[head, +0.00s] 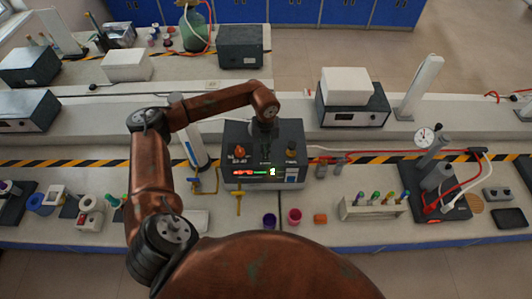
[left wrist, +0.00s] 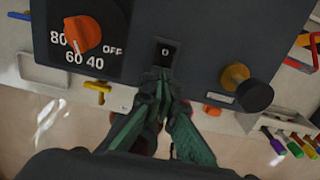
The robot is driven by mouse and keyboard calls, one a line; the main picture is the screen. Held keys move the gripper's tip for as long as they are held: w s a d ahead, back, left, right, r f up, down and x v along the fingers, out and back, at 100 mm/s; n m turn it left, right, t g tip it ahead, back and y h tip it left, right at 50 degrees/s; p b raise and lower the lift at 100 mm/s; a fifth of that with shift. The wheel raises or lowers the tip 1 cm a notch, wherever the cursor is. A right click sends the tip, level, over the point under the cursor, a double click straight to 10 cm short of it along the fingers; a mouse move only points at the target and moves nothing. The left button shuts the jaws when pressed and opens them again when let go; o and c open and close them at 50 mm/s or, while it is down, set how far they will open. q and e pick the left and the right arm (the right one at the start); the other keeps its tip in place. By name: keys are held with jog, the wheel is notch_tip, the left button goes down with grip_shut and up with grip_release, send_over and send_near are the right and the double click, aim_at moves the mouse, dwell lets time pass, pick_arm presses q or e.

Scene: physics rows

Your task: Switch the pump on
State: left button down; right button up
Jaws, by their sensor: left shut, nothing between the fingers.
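A dark grey box (head: 234,140), which I take to be the pump, stands on the bench in the middle of the head view. Its front has lit red and green indicators, an orange dial (head: 239,151) and a knob at the right. The left wrist view shows the orange dial (left wrist: 83,33) beside marks 80, 60, 40 and OFF, and a black switch (left wrist: 165,51) marked 0. My left gripper (left wrist: 163,84) is shut and empty, with its fingertips just below the switch. I cannot tell whether they touch. My right gripper is not in view.
A brass-and-black knob (left wrist: 253,95) sticks out right of the switch. A yellow tap (head: 239,197) stands in front of the box. Purple (head: 269,221) and pink (head: 294,216) cups and a tube rack (head: 374,208) stand nearby. A gauge stand (head: 440,182) with red hose is at the right.

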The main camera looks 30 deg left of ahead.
pick_arm(q)
jog(key=shift+r+p, duration=1.15)
jog(key=shift+r, duration=1.55)
jog(key=shift+d, duration=0.15)
